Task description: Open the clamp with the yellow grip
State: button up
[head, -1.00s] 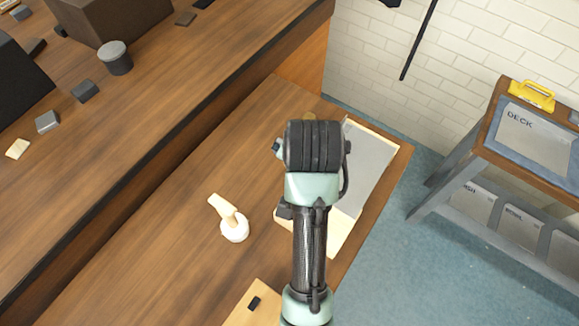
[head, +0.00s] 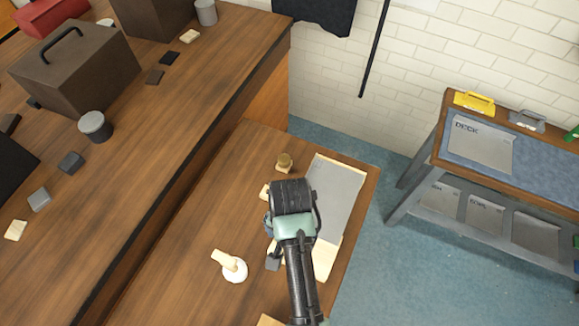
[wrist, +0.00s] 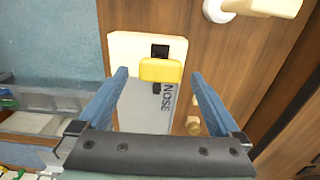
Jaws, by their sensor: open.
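The yellow grip (wrist: 161,70) shows in the wrist view as a block with black clamp parts (wrist: 160,50) beside it. It is at the edge of a cream board (wrist: 122,48), near a grey panel (wrist: 138,108) marked NOSE. My gripper (wrist: 160,74) is open, its two blue fingers on either side of the yellow grip in the picture, with nothing held. I cannot tell the height gap between them. In the head view my arm covers the clamp and the fingers. The grey panel (head: 338,195) and part of the cream board (head: 326,258) show beside it.
A pale handle on a white round base (head: 233,270) stands left of the arm. A small brown knob (head: 284,161) is behind it. A raised wooden counter (head: 150,130) runs along the left. A DECK stand (head: 440,150) with a yellow handled item (head: 474,101) is at right.

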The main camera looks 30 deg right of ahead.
jog(key=shift+f, duration=3.2)
grip_shut()
